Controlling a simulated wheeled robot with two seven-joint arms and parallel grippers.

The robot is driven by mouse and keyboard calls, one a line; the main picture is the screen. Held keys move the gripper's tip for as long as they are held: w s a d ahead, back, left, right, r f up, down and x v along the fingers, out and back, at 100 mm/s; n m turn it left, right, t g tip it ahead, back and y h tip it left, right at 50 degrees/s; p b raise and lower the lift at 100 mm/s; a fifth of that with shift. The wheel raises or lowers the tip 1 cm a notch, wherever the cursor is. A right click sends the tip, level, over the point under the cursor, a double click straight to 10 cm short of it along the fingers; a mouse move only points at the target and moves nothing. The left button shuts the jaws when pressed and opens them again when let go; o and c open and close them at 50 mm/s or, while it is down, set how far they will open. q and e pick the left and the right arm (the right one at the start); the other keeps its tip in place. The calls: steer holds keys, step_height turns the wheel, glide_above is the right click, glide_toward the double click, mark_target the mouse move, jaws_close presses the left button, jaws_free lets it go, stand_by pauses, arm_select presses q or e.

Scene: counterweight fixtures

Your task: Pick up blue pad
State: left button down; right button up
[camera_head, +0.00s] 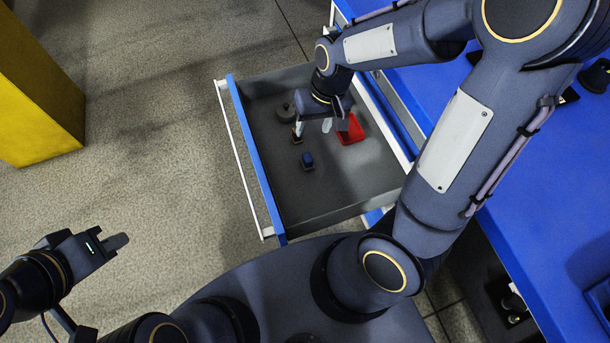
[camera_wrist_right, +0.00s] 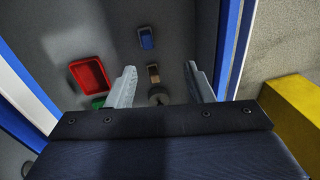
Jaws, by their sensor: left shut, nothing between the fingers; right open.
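The blue pad (camera_head: 307,160) is a small block on the floor of the open drawer, toward the near side in the head view. In the right wrist view the blue pad (camera_wrist_right: 146,38) lies beyond the fingertips, near the top. My right gripper (camera_head: 314,129) is inside the drawer area, pointing down, open and empty. In the right wrist view my right gripper (camera_wrist_right: 160,72) has its two pale fingers apart, with a brown block (camera_wrist_right: 153,73) showing between them. My left gripper (camera_head: 123,240) is shut and empty, away from the drawer at lower left.
The drawer (camera_head: 335,195) also holds a red tray (camera_head: 351,130) and a dark round weight (camera_head: 286,112). A green item (camera_wrist_right: 98,102) shows partly behind a finger. Drawer walls stand on both sides. A yellow block (camera_head: 40,90) stands at far left; a blue worktop (camera_head: 540,200) is at right.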

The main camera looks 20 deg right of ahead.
steer(key=g+h+b, duration=0.1)
steer(key=h+b, duration=0.1)
steer(key=b, duration=0.2)
glide_above(307, 157)
steer(key=shift+n, duration=0.4)
step_height(307, 157, down, 14)
steer(key=shift+s+r, duration=0.1)
steer(key=shift+s, duration=0.05)
step_height(307, 157, down, 6)
steer(key=b, duration=0.3)
steer(key=shift+r, duration=0.1)
arm_select(q)
step_height(307, 157, down, 9)
arm_select(e)
steer(key=shift+r, duration=0.1)
arm_select(q)
steer(key=shift+f, duration=0.1)
arm_select(e)
steer(key=c, duration=0.9)
steer(key=shift+r, duration=0.1)
